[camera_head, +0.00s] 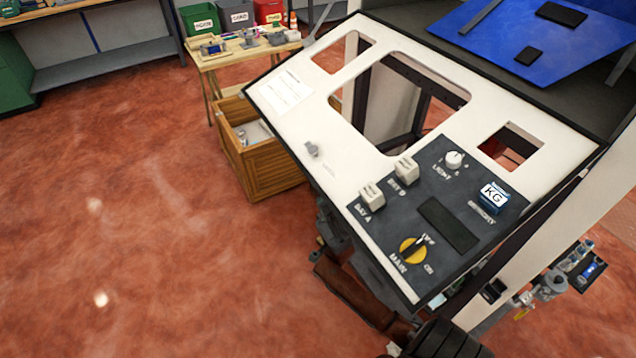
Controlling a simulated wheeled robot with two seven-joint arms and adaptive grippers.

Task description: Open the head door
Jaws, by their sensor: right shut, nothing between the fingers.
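The dispenser head's sloped white front panel (350,150), which looks like the head door, faces me from the upper middle to the right. It appears to lie flat on its dark frame, with no clear gap. A small grey latch or lock (312,150) sits near its lower left edge. A dark control plate (440,207) on it carries switches and a yellow MAIN knob (412,249). My right gripper (445,341) is a dark shape at the bottom edge, below the panel's lower corner and apart from the latch. Its fingertips are hard to make out. My left gripper is out of view.
A blue sheet (545,38) with dark pieces lies behind the panel. Pipe fittings (548,285) show at lower right. A wooden crate (262,170) and a small workbench (240,55) stand behind left. The red floor at left is clear.

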